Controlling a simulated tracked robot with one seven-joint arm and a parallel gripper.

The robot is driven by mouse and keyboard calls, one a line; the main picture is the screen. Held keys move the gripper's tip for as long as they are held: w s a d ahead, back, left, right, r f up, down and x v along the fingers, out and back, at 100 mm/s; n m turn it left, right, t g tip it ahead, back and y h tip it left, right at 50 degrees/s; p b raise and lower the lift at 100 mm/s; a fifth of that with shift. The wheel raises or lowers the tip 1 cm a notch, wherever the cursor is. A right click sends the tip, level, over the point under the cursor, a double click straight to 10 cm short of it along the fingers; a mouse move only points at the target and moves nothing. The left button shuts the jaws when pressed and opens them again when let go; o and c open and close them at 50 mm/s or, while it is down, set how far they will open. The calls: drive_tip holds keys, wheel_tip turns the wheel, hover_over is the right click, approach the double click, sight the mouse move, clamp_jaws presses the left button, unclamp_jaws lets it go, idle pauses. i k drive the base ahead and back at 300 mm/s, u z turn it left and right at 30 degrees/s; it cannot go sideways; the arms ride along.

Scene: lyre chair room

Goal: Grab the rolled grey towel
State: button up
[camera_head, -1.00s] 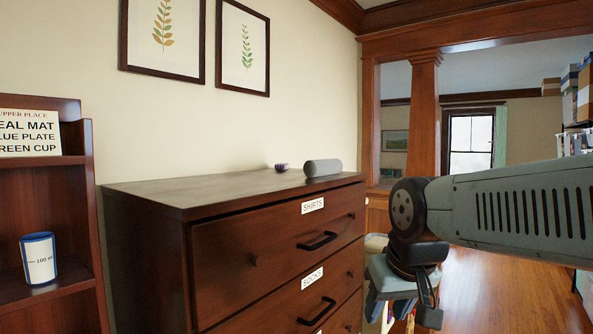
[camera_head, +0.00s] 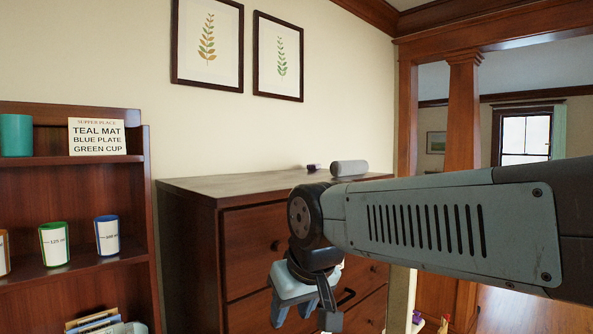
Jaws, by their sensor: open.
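The rolled grey towel (camera_head: 349,168) lies on top of the dark wooden dresser (camera_head: 215,184), near its right end. It is a short, pale grey roll lying on its side. My gripper (camera_head: 305,318) hangs in front of the dresser's drawers, below and to the left of the towel, pointing down. It is open, with nothing seen between its fingers. My arm crosses the right of the view and hides the dresser's right front and its drawer labels.
A small dark purple item (camera_head: 313,168) lies just left of the towel. A wooden shelf (camera_head: 75,160) with cups and a supper sign (camera_head: 97,136) stands left of the dresser. The dresser top's left part is clear. A wooden column (camera_head: 463,115) stands at right.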

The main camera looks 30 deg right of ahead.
sight(350, 167)
drive_tip(key=u, duration=1.1)
drive_tip(key=k, duration=1.2)
drive_tip(key=z, duration=1.3)
drive_tip(key=i, duration=1.35)
drive_tip(key=z, duration=0.1)
